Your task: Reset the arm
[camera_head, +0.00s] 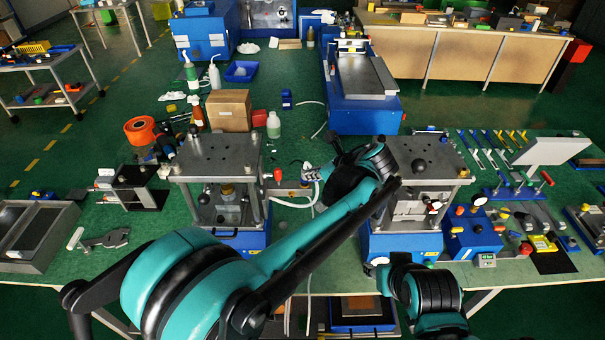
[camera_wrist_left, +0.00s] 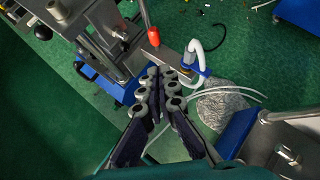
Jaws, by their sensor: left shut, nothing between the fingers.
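My left arm reaches in from the lower left across the middle of the bench. Its gripper (camera_head: 312,173) is over the gap between the two presses, pointing left. In the left wrist view the fingers (camera_wrist_left: 162,80) are shut and nothing is between them. The left press (camera_head: 217,152) has a grey top plate and blue base. The right press (camera_head: 420,155) is partly hidden behind my left arm. Part of my right arm shows at the lower right; its gripper is not visible.
A red-knobbed lever (camera_wrist_left: 154,36) and a white hose (camera_wrist_left: 209,32) are close to the left fingers. A cardboard box (camera_head: 229,110) and a blue machine (camera_head: 360,90) stand behind. Tools crowd the right side.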

